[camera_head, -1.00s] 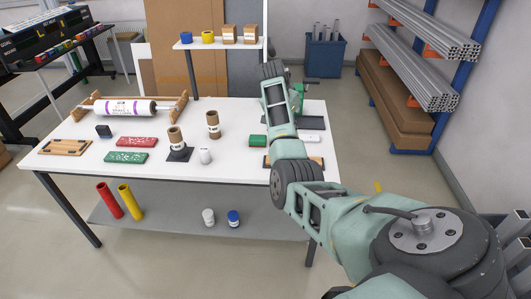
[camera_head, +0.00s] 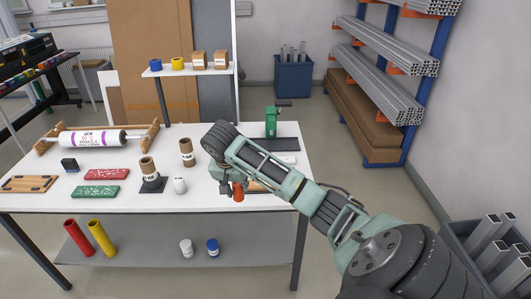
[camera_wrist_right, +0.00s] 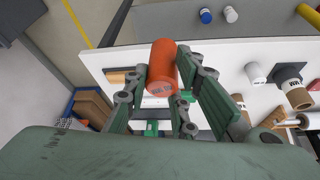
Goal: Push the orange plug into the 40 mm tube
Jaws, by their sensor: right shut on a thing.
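My right gripper (camera_head: 231,184) is shut on the orange plug (camera_head: 238,192) near the table's front edge. In the right wrist view the orange plug (camera_wrist_right: 162,65) sits between the two green fingers. Two brown cardboard tubes stand upright on the white table. One tube (camera_head: 148,168) stands on a black base (camera_head: 153,184) to the left of the gripper; this tube also shows in the right wrist view (camera_wrist_right: 292,90). The other tube (camera_head: 186,153) stands behind it. Their labels are too small to read, so I cannot tell which is 40 mm. The plug is apart from both. My left gripper is not in view.
A white cylinder (camera_head: 180,185) stands between the tubes and my gripper. Red (camera_head: 106,174) and green (camera_head: 95,191) trays lie left. A green press-like device (camera_head: 271,122) stands at the back right. A small raised shelf (camera_head: 160,72) holds rolls and boxes.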

